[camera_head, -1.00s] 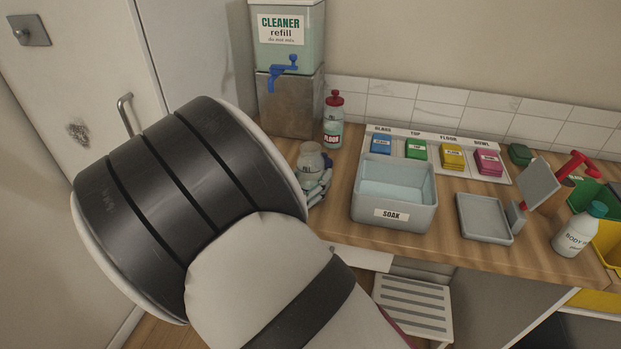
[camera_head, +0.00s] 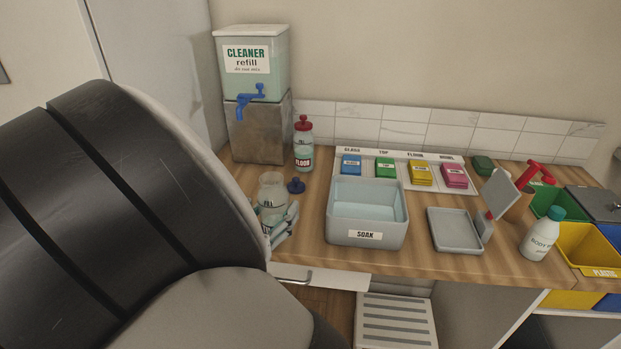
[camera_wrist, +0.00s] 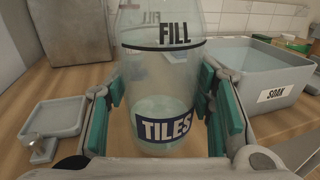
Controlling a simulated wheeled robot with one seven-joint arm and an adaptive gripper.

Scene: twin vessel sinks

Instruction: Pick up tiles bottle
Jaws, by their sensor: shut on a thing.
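The tiles bottle (camera_wrist: 155,80) is clear, with a dark blue TILES label, a FILL line and a little pale liquid at the bottom. It fills the middle of the wrist view, upright between the teal pads of my gripper (camera_wrist: 162,95), which is shut on it. In the head view the bottle (camera_head: 271,187) shows at the left of the counter, beside the blue cap (camera_head: 296,186), with my gripper (camera_head: 281,226) at its lower part. My arm covers the lower left. I cannot tell whether its base touches the counter.
The grey SOAK tub (camera_head: 365,237) stands right of the bottle. The red-capped FLOOR bottle (camera_head: 303,148) and cleaner dispenser (camera_head: 252,70) are behind. Sponges (camera_head: 420,173), a grey tray (camera_head: 452,232), a body bottle (camera_head: 541,236) and coloured bins (camera_head: 588,247) lie further right.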

